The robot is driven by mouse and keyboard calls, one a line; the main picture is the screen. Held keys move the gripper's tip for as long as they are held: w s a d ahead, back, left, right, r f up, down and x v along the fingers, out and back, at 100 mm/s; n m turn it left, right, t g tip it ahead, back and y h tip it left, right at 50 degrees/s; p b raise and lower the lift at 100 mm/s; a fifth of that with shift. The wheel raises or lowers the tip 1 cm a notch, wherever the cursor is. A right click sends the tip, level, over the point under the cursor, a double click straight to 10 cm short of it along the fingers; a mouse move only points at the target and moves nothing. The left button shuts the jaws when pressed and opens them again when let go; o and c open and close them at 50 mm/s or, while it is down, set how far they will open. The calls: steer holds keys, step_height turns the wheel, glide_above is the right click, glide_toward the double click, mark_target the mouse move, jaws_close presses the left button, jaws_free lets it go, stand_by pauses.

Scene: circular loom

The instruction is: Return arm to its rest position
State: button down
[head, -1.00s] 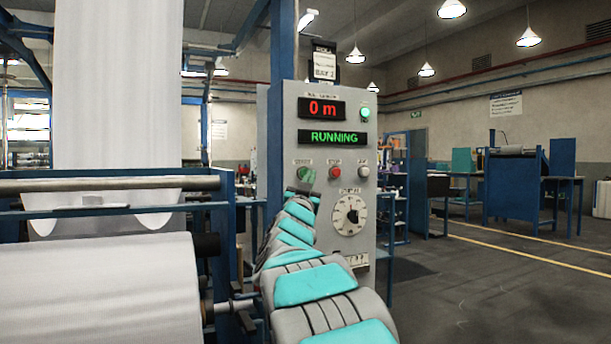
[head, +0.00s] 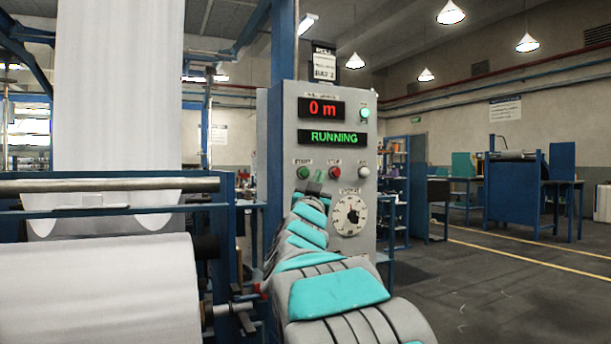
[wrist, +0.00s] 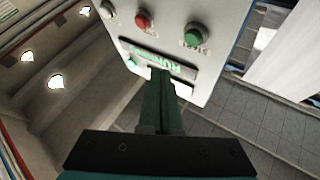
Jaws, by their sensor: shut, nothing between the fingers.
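My arm extends in the head view toward the grey control panel (head: 285,230). My gripper (head: 318,180) is at its far end, small, just below the button row. In the wrist view my gripper (wrist: 161,76) is shut, with dark green fingers together and nothing between them. The fingers point at the panel face and overlap the lit display (wrist: 180,68); contact cannot be told. The green start button (head: 303,172) is uncovered, beside the red stop button (head: 335,172). The displays read "0 m" (head: 321,108) and "RUNNING" (head: 331,138).
A white fabric roll (head: 95,290) and the loom's blue frame (head: 228,230) stand close on the left. A dial (head: 349,215) is on the panel right of my arm. Open floor (head: 500,290) lies to the right, with a blue workstation (head: 520,190) farther back.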

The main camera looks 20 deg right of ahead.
stand_by(0.5)
steer(key=a+f+n+g+y, duration=0.1)
steer(key=a+f+n+y, duration=0.5)
steer(key=a+f+y, duration=0.5)
steer(key=s+a+f+n+g+y, duration=0.1)
steer(key=s+a+f+g, duration=0.1)
steer(key=s+f, duration=0.35)
steer(key=s+a+f+n+g+y, duration=0.1)
steer(key=s+a+f+g, duration=0.15)
steer(key=f, duration=0.55)
steer(key=s+a+f+g+y, duration=0.1)
steer(key=s+a+f+g, duration=0.2)
steer(key=f, duration=0.4)
steer(key=s+f+g, duration=0.4)
steer(key=s+f, duration=0.2)
steer(key=s, duration=0.7)
steer(key=s+a+f+n+g, duration=0.1)
steer(key=s+f+g, duration=0.3)
steer(key=s, duration=0.9)
steer(key=s+f+g, duration=0.4)
steer(key=s+f, duration=0.4)
steer(key=s, duration=0.4)
steer(key=shift+s+a+n, duration=0.15)
steer(key=shift+s+n, duration=0.25)
